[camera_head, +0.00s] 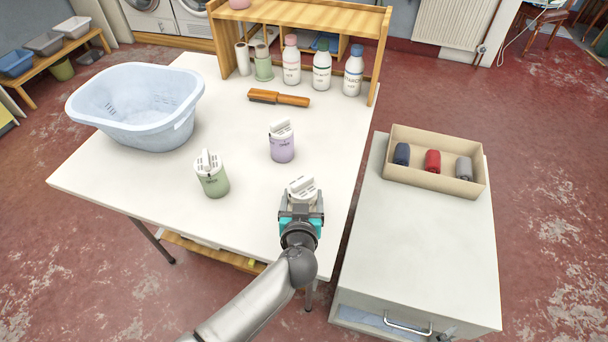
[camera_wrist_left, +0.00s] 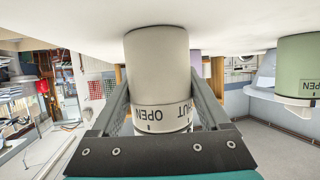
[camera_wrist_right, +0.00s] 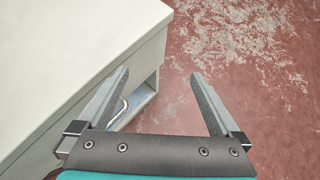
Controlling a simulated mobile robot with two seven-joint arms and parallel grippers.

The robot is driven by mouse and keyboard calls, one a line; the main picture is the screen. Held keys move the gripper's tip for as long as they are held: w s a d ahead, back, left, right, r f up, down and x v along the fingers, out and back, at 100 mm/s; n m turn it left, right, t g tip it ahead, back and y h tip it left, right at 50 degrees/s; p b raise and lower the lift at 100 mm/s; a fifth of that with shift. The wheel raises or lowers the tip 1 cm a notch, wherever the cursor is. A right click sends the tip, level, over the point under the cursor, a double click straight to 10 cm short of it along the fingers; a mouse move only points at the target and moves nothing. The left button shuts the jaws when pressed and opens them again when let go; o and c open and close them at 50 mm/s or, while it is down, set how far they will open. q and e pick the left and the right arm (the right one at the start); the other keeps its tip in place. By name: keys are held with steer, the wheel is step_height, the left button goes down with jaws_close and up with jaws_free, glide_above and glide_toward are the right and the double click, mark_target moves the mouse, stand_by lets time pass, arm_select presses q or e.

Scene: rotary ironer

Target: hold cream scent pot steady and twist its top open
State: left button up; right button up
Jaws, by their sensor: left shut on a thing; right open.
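The cream scent pot (camera_wrist_left: 158,65) stands on the white table near its front right corner; in the head view its white ridged top (camera_head: 301,187) shows just beyond my gripper. My left gripper (camera_head: 301,207) is shut on the pot's body, with one finger on each side in the left wrist view (camera_wrist_left: 160,95). That view is upside down and shows the lettering OPEN and part of another word by the top. My right gripper (camera_wrist_right: 160,78) is open and empty, over the red floor beside a white cabinet.
A green pot (camera_head: 213,181) and a purple pot (camera_head: 282,147) stand nearby on the table (camera_head: 120,182). A blue tub (camera_head: 150,135), a brush (camera_head: 280,98) and bottles (camera_head: 322,72) are farther back. The white cabinet (camera_head: 415,235) at right carries a box (camera_head: 432,184) of rolls.

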steer(key=w+a+r+m, duration=0.1)
steer(key=w+r+m, duration=0.1)
steer(key=w, duration=0.4)
steer(key=w+a+r+m, duration=0.2)
steer(key=w+m, duration=0.1)
steer(key=w, duration=0.3)
steer(key=w+a+r+m, duration=0.2)
steer(key=w+r, duration=0.1)
steer(key=w, duration=0.3)
steer(key=shift+r+m+g, duration=0.1)
steer(key=shift+m+g, duration=0.2)
steer(key=shift+g, duration=0.1)
steer(key=w+a+r+m+g+y, duration=0.1)
steer(key=w+a+r+m+y, duration=0.65)
steer(key=w+a+r, duration=1.05)
step_height(320, 180, up, 17)
steer(key=g+y, duration=0.2)
glide_above(304, 182)
steer(key=shift+h, duration=0.25)
step_height(304, 182, down, 12)
steer(key=shift+r, duration=0.15)
steer(key=shift+n, duration=0.25)
steer(key=c, duration=1.4)
